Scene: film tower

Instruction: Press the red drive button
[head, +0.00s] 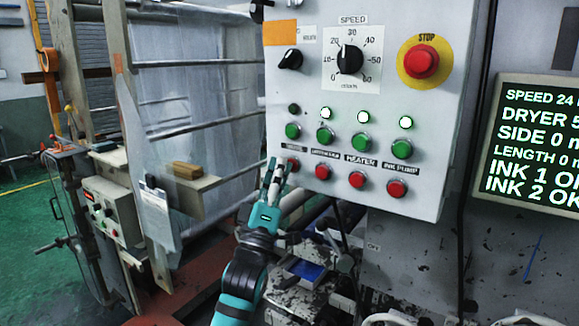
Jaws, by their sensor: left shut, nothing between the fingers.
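A light grey control panel (270,105) hangs at the centre. Its lower row holds several red buttons. The leftmost red button (293,164), under a small label too blurred to read, looks like the drive button. My left gripper (279,165) is shut and empty, pointing up at the panel's lower left edge. Its fingertips lie just left of that button in the picture and may cover its edge. I cannot tell whether they touch. My right gripper is not in view.
Above sit green buttons (325,136), lit lamps (363,116) and one dark lamp (294,108) at left. A large red stop button (421,61) on yellow is at upper right. A screen (535,140) stands right. A wooden block (187,170) and rollers are left.

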